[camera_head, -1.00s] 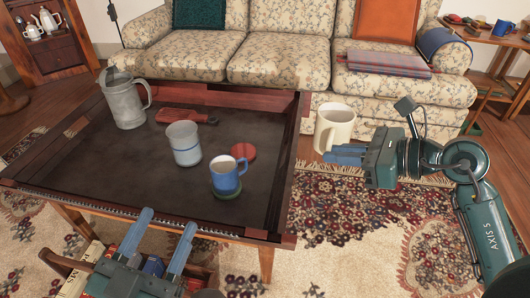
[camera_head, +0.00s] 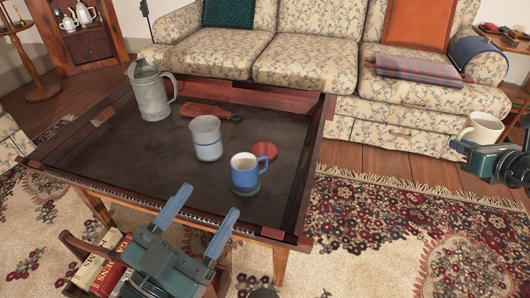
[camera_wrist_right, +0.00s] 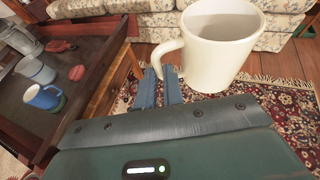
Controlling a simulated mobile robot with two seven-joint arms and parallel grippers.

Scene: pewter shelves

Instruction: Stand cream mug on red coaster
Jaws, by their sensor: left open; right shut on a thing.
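The cream mug (camera_head: 482,128) is upright at the far right of the head view, held clear of the floor. My right gripper (camera_head: 460,147) is shut on it; in the right wrist view the fingers (camera_wrist_right: 161,88) are at the handle of the mug (camera_wrist_right: 222,52). The red coaster (camera_head: 264,149) lies bare on the dark tray-like table, well left of the mug; it also shows in the right wrist view (camera_wrist_right: 76,73). My left gripper (camera_head: 207,208) is open and empty over the table's front edge.
A blue mug (camera_head: 243,172) on a green coaster (camera_head: 246,192) stands just in front of the red coaster. A pale cup (camera_head: 206,139) and a grey pitcher (camera_head: 151,92) stand left. The table (camera_head: 120,160) has a raised rim. A sofa (camera_head: 305,70) stands behind.

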